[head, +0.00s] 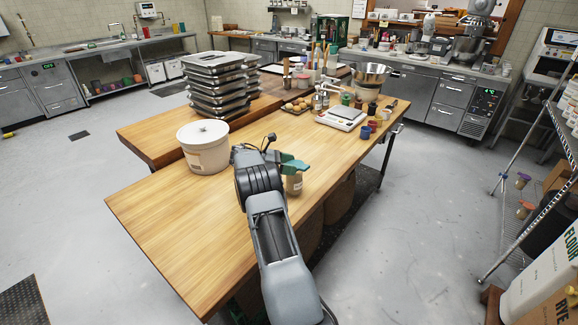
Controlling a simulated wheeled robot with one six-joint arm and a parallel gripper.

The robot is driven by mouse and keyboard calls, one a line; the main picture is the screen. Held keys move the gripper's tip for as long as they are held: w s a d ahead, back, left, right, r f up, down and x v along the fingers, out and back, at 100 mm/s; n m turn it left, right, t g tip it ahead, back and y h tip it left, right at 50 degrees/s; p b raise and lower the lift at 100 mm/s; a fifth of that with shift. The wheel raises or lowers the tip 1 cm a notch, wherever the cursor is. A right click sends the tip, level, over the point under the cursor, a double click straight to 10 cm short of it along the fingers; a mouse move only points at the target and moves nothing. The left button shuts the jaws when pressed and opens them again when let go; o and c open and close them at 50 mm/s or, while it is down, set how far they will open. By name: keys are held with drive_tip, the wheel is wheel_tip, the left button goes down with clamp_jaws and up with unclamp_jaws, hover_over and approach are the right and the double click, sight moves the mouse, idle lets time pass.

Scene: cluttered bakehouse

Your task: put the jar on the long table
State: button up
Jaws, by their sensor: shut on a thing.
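The long table (150,208) is a wooden-topped worktable running from the near left toward the back right. My gripper (293,170), with teal fingers, is at the table's right edge, shut on a small beige jar (294,186). The jar is upright, and its top is partly hidden by the fingers. It appears over or just beside the right edge of the tabletop; I cannot tell whether its base touches the wood.
A large white lidded tub (204,155) stands left of my gripper. Stacked metal trays (218,95) are behind it. A white scale (341,118), small cups and a metal bowl (370,74) crowd the far end. The near-left tabletop is bare.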

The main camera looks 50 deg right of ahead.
drive_tip(key=shift+f, duration=0.4)
drive_tip(key=o, duration=1.6)
